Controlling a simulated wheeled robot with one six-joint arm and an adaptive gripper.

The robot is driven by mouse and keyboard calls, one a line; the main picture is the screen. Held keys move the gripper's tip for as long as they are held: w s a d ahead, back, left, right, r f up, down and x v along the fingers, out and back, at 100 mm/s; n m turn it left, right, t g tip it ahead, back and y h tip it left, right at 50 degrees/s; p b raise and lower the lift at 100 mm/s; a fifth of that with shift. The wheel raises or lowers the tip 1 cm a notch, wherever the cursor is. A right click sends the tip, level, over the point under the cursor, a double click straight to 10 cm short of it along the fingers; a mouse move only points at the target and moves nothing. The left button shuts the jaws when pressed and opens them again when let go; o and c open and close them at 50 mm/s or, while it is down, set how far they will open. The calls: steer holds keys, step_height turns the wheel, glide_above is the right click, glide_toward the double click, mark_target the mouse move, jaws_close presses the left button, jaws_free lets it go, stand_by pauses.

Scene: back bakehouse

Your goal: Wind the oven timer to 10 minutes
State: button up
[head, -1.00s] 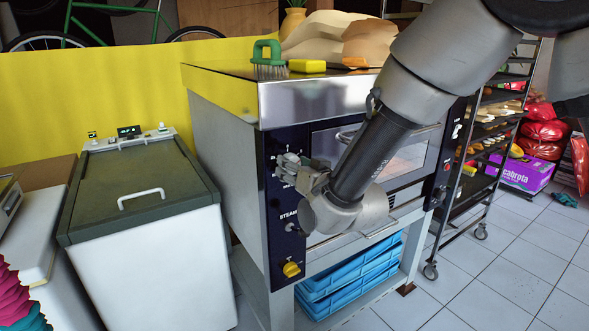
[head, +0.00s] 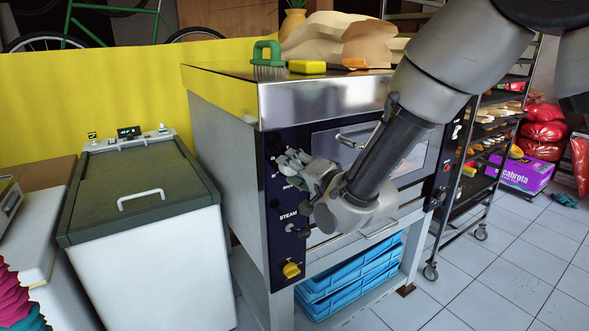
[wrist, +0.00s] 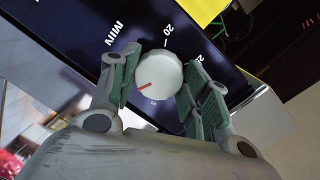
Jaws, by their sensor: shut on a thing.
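The oven timer is a white round knob (wrist: 157,75) with a red pointer line on the dark oven panel (wrist: 70,28). In the wrist view the red line points toward the lower left of the picture. White print reads MIN to the left of the knob and 20 above it; other marks are partly hidden. My gripper (wrist: 158,88) has its green-padded fingers on either side of the knob, shut on it. In the head view my gripper (head: 291,164) is at the upper left of the oven front (head: 283,215), and it hides the knob.
A yellow knob (head: 291,270) sits low on the same panel, below the STEAM label. A brush (head: 266,52) and a yellow sponge (head: 307,67) lie on the oven top. A chest (head: 150,240) stands left; a tray rack (head: 483,150) stands right.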

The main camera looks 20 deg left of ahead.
steer(key=shift+m, duration=1)
steer(key=o, duration=1)
steer(key=v, duration=0.7)
steer(key=shift+d, duration=0.25)
